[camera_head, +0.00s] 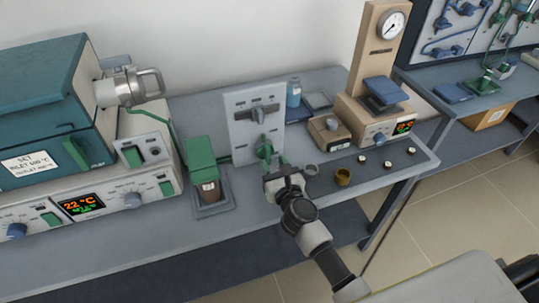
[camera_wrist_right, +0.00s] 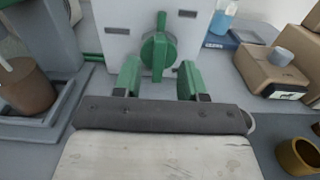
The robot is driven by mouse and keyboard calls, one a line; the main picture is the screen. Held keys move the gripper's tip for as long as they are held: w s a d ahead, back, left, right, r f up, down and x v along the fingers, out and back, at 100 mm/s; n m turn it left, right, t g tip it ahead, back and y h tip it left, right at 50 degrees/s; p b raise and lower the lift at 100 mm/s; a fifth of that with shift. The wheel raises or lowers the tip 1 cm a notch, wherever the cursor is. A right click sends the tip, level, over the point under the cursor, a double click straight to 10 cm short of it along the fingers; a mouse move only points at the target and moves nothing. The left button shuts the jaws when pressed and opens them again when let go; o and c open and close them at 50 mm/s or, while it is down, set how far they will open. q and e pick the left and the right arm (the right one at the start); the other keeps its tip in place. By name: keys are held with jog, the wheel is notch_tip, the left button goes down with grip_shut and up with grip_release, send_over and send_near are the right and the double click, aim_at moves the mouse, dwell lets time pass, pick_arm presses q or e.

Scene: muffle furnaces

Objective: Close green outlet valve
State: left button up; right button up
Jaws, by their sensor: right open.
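The green outlet valve (camera_head: 264,148) is a round green knob with an upright bar on the lower part of a pale upright panel (camera_head: 240,132). In the right wrist view the knob (camera_wrist_right: 158,52) is centred ahead, its bar standing vertical. My right gripper (camera_head: 277,172) is just in front of the valve. In the wrist view its two green-tipped fingers (camera_wrist_right: 158,80) are spread apart, one on each side below the knob, with nothing between them. They look short of the knob, and I cannot tell if either touches it. My left gripper is not in view.
A dark handle (camera_head: 258,112) sits higher on the panel. A green-topped unit with a brown vessel (camera_head: 208,193) stands left of it. A brass cup (camera_head: 343,176) and a beige box (camera_head: 329,133) stand to the right. A teal furnace (camera_head: 50,100) fills the far left.

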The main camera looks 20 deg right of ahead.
aim_at(268, 154)
jog(key=shift+w, duration=1.8)
grip_shut()
